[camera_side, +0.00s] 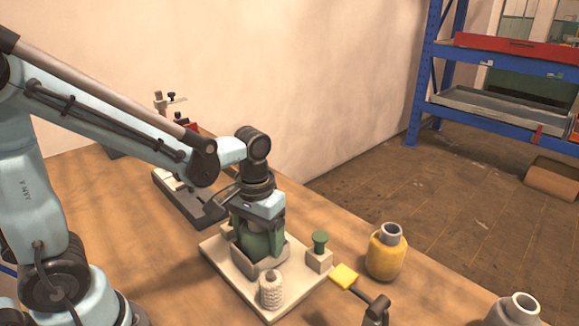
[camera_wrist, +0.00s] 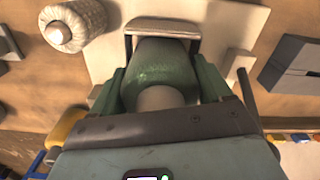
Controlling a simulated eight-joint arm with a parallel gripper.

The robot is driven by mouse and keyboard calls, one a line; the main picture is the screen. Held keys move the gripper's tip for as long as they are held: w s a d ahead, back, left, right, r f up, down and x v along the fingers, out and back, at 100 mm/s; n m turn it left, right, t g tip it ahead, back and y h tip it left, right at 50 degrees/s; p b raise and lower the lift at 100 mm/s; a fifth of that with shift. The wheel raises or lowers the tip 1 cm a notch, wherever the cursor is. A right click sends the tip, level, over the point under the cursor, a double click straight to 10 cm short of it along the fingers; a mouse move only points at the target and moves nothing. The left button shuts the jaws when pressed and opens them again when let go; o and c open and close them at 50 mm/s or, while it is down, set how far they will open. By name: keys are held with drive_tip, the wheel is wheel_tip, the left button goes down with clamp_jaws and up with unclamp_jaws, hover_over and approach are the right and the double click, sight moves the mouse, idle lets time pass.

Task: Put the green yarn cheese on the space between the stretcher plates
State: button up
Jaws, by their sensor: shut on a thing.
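The green yarn cheese (camera_side: 262,243), a fat green body with a pale core, stands about upright low over the cream board (camera_side: 218,256). My gripper (camera_side: 258,228) is shut on it from above. In the wrist view the green yarn cheese (camera_wrist: 160,68) sits between the two green fingers of my gripper (camera_wrist: 163,90). The grey stretcher plates (camera_side: 243,265) stand on the board around the cheese's lower part. They also show in the wrist view (camera_wrist: 163,28), along the cheese's far side. I cannot tell whether the cheese's base touches the board.
A white wound spool (camera_side: 270,292) stands at the board's front corner. A green knob on a cream block (camera_side: 319,258) is at its right. A yellow cheese (camera_side: 386,255) and a grey cheese (camera_side: 513,312) stand further right. A dark stand (camera_side: 183,200) is behind.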

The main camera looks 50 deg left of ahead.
drive_tip(key=shift+f, duration=0.25)
drive_tip(key=o, duration=1.1)
drive_tip(key=shift+r, duration=0.1)
wheel_tip(320, 180, up, 12)
drive_tip(key=shift+r, duration=0.1)
idle(0.3)
drive_tip(key=shift+f, duration=6.25)
